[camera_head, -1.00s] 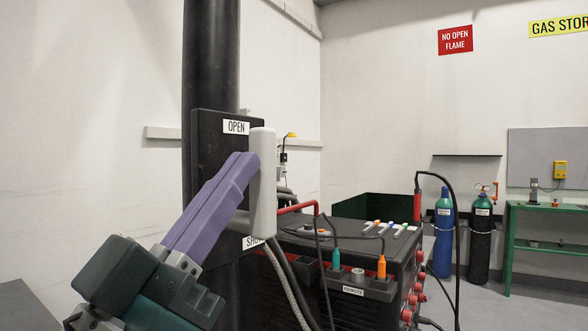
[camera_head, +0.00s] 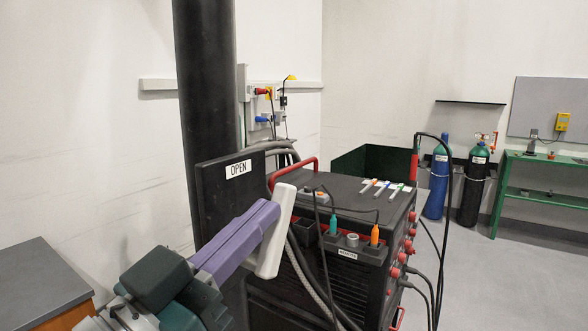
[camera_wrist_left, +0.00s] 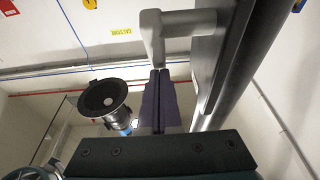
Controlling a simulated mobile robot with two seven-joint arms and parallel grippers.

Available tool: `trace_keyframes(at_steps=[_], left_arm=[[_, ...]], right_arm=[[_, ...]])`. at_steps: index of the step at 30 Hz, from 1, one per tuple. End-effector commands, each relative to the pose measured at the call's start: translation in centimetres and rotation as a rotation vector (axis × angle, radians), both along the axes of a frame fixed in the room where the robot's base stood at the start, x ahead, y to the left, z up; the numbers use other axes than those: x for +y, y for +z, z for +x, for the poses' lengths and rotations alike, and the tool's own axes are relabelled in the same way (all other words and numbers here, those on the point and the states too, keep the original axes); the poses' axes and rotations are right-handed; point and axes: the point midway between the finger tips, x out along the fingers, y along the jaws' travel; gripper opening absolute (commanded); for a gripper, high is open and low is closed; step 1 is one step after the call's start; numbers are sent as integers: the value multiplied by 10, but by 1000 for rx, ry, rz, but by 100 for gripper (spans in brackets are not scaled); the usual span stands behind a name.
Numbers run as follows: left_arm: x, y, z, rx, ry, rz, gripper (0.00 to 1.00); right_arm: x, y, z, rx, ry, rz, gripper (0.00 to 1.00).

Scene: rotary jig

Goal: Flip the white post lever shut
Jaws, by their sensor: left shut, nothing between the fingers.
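The white post lever (camera_head: 274,232) is a pale rounded bar standing out in front of a black plate (camera_head: 212,205) on the dark post. Its bar leans a little, top to the right. The OPEN label (camera_head: 238,169) shows above and left of it; no lower label shows. My left gripper (camera_head: 272,209) has its purple fingers shut and empty, tips against or just beside the lever's upper part; contact is unclear. In the left wrist view the lever (camera_wrist_left: 178,24) is just beyond the fingertips (camera_wrist_left: 159,74). My right gripper is out of view.
A black machine (camera_head: 340,215) with a red handle, plugs and cables stands close right of the lever. A grey-topped cabinet (camera_head: 40,275) is at lower left. Gas cylinders (camera_head: 472,185) and a green bench (camera_head: 545,180) are farther back. Floor at right is clear.

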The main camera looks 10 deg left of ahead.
Motion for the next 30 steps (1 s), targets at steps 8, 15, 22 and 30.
trace_keyframes(at_steps=[8, 15, 22, 30], left_arm=[[-5, 16, 15, 249, 0, 93, 0], [-10, 12, 28, 462, 0, 170, 0], [-14, 3, 40, 664, 0, 243, 0], [-18, -12, 49, 802, 0, 292, 0]], right_arm=[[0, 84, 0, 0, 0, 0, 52], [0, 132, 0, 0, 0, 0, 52], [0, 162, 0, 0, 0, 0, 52], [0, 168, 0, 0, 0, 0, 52]])
